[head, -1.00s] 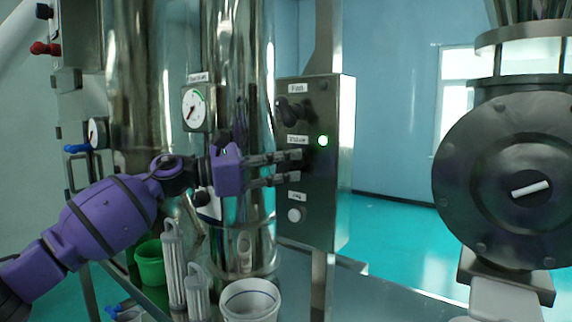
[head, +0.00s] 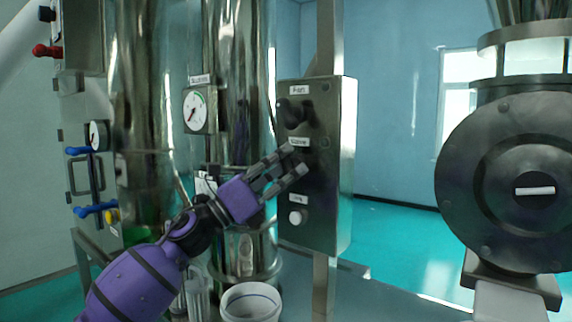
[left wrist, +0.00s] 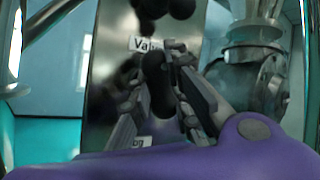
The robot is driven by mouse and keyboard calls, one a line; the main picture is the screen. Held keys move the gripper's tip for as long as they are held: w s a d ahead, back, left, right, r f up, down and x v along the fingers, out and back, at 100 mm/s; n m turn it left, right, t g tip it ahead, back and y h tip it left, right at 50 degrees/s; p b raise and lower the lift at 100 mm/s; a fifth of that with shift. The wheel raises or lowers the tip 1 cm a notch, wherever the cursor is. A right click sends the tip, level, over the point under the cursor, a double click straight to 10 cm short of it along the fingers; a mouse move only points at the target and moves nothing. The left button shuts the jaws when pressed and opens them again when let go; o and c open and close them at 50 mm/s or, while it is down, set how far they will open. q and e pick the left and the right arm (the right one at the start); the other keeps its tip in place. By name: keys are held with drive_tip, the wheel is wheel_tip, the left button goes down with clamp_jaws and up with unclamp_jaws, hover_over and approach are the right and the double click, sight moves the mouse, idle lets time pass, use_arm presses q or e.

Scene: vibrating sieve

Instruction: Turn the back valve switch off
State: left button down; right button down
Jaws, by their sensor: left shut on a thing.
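The control box (head: 341,140) is a grey metal panel with a Fan label on top, a Valve label (head: 299,142) in the middle and a third label below. The black Valve switch (left wrist: 157,72) shows between my fingers in the left wrist view. My left gripper (head: 298,160) reaches up to the panel from the lower left, with its fingers closed on the two sides of the Valve switch. No green light shows on the panel. My right gripper is out of view.
The black Fan knob (head: 292,112) sits just above my fingers, and a pale round button (head: 297,217) below. A gauge (head: 197,110) hangs on the steel cylinder at left. A round dark housing (head: 505,185) with a now level white bar stands at right. A white bucket (head: 250,302) stands below.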

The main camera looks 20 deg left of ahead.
use_arm(q)
drive_tip(key=shift+n+t+y, duration=0.4)
drive_tip(key=shift+n+t, duration=0.4)
drive_tip(key=shift+n, duration=0.4)
drive_tip(key=c, duration=1.6)
unclamp_jaws()
drive_tip(key=shift+c, duration=0.2)
drive_tip(key=v, duration=1.2)
drive_tip(key=shift+f, duration=0.1)
